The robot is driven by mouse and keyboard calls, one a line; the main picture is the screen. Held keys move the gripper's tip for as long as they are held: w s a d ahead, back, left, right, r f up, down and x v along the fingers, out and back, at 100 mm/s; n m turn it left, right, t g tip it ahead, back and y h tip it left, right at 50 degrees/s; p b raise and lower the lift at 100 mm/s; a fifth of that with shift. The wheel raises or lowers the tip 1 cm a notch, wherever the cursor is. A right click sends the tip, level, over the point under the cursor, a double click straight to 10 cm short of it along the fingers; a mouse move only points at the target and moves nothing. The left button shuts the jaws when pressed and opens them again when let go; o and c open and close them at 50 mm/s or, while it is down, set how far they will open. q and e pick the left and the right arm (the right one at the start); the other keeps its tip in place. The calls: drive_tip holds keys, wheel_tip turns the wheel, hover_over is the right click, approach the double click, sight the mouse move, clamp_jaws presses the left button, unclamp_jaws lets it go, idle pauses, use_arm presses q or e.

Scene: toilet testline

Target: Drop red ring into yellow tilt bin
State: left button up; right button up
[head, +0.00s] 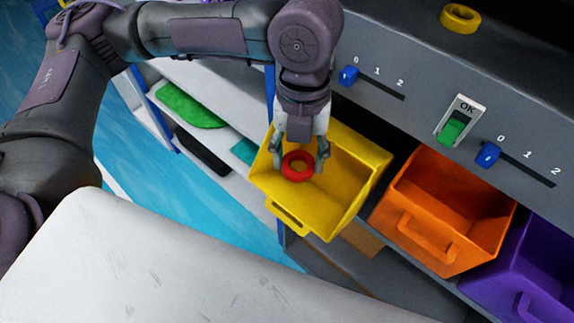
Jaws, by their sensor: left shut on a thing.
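The red ring (284,167) is between the fingertips of my left gripper (299,163), which is shut on it. The yellow tilt bin (348,187) is tilted out of the grey unit, with its opening facing up. In the head view the gripper and ring appear over the bin's opening, toward its left side. I cannot tell exactly how high the ring is above the bin floor. My right gripper is not in view.
An orange bin (450,207) and a purple bin (520,270) stand to the right of the yellow one. The grey panel (420,60) above carries blue sliders and a green OK switch (452,131). A yellow ring (460,17) lies on top.

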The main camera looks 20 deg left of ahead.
use_arm(q)
drive_tip(key=shift+w, duration=0.2)
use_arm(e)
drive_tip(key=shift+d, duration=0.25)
use_arm(q)
drive_tip(key=o, duration=1)
drive_tip(key=shift+o, duration=0.2)
wheel_tip(320, 180, up, 12)
drive_tip(key=w, duration=0.1)
drive_tip(key=shift+w, duration=0.2)
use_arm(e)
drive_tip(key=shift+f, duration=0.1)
use_arm(q)
drive_tip(key=shift+a+f, duration=0.1)
